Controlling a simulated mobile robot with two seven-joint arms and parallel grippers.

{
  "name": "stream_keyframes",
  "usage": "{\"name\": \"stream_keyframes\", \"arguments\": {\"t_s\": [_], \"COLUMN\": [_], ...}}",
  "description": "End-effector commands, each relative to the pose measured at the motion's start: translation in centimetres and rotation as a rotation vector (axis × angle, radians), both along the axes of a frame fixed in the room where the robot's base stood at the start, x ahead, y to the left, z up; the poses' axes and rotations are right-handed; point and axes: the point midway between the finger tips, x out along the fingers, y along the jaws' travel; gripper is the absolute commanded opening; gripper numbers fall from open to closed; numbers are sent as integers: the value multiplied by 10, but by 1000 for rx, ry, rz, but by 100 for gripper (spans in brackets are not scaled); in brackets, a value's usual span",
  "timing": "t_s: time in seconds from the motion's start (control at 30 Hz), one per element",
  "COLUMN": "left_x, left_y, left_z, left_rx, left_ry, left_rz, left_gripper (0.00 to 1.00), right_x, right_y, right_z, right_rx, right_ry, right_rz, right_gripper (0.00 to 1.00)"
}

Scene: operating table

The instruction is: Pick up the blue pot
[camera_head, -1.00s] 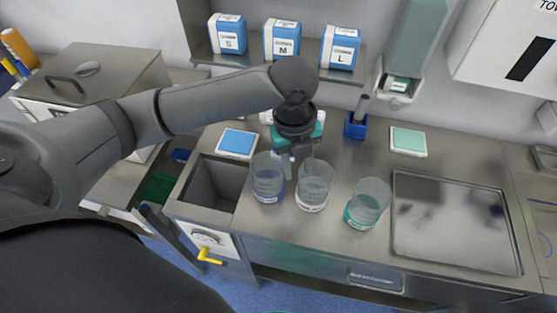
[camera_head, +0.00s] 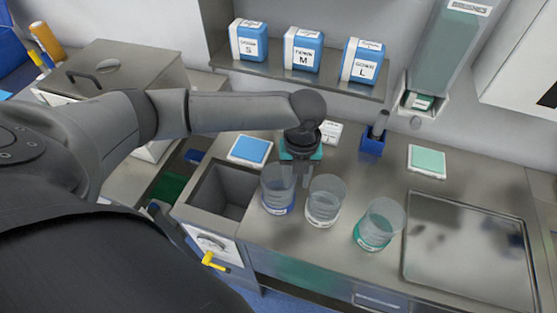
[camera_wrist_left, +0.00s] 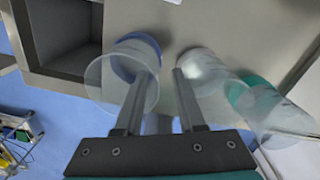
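The blue pot (camera_head: 278,192) is a clear cup with a blue base, standing upright on the steel counter just right of the sink. It also shows in the left wrist view (camera_wrist_left: 122,75). My left gripper (camera_head: 299,180) is just behind the pots, near the blue pot and the white-based pot (camera_head: 325,203). In the left wrist view its two fingers (camera_wrist_left: 162,75) are apart with nothing held between them. The left finger overlaps the blue pot in that view; I cannot tell whether it touches. My right gripper is not in view.
A green-based pot (camera_head: 378,226) stands further right, beside a steel tray (camera_head: 470,245). The sink (camera_head: 222,190) is left of the blue pot. A blue holder (camera_head: 373,140) with a dark rod, a blue pad (camera_head: 250,150) and a green pad (camera_head: 427,160) lie behind.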

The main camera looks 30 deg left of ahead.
Motion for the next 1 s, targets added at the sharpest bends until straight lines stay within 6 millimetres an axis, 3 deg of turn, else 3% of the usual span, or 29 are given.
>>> {"name": "stream_keyframes", "arguments": {"t_s": [0.33, 0.63, 1.0], "left_x": [-3, -3, -3], "left_y": [5, 5, 5], "left_z": [-46, -51, -51], "left_rx": [0, 1, 1], "left_ry": [4, 1, 1], "left_rz": [0, -1, -1], "left_gripper": [38, 38, 0], "right_x": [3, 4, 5], "right_y": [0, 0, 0], "right_z": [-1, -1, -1], "right_rx": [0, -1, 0], "right_ry": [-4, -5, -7], "right_rz": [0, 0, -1], "right_gripper": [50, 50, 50]}}
